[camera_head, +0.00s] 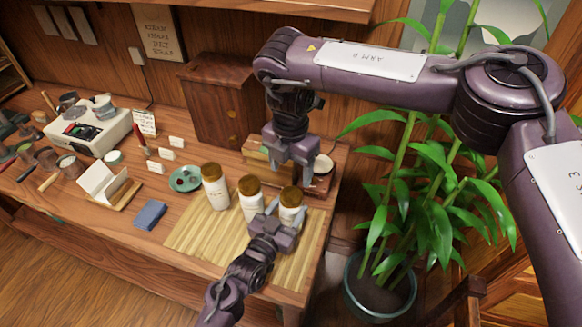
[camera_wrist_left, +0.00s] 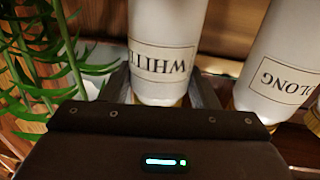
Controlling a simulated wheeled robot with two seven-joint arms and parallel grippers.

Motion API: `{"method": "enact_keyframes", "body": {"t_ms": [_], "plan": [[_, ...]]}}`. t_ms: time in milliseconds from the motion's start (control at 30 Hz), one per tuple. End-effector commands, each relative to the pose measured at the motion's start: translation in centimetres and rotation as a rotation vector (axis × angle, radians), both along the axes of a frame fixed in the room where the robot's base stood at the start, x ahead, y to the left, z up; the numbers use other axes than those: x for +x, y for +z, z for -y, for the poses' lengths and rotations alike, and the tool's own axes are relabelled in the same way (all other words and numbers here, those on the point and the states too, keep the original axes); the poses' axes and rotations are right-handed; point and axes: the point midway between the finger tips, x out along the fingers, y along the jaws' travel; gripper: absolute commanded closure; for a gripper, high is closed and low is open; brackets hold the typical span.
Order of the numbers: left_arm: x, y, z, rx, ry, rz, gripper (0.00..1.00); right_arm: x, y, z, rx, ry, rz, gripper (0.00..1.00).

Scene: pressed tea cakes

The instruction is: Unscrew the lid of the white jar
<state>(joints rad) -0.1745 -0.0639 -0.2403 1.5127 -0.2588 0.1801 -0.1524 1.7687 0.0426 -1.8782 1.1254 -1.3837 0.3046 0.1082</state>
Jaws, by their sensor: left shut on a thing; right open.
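The white jar (camera_head: 290,213) is the rightmost of three pale jars with brown lids, and stands upright on the bamboo mat. Its brown lid (camera_head: 291,195) is on top. In the left wrist view, upside down, its label (camera_wrist_left: 163,62) reads "WHITE". My left gripper (camera_head: 287,216) is shut on the white jar's body, just below the lid; its two fingers also show in the left wrist view (camera_wrist_left: 162,88). My right gripper (camera_head: 291,167) is open and empty, pointing down above and slightly behind the lid, apart from it.
The middle jar (camera_head: 251,202) stands close beside the white jar; its label reads "OOLONG" in the left wrist view (camera_wrist_left: 285,80). Another jar (camera_head: 215,190) is further left. A plant (camera_head: 420,210) stands right of the table.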

Motion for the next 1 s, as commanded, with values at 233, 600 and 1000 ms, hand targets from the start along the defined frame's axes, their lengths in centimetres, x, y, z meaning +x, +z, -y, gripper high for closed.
{"method": "enact_keyframes", "body": {"t_ms": [233, 600, 1000], "plan": [[0.01, 0.01, -0.02, 0.000, 0.000, 0.000, 1.00, 0.01, -0.03, -0.03, 0.002, -0.552, -0.002, 0.33], [0.02, 0.01, -0.01, 0.000, 0.000, 0.000, 1.00, 0.02, -0.02, 0.04, 0.002, -1.385, -0.003, 0.33], [0.02, 0.01, -0.01, 0.000, 0.000, 0.000, 1.00, 0.00, -0.03, 0.11, -0.001, -2.012, -0.002, 0.33]]}}
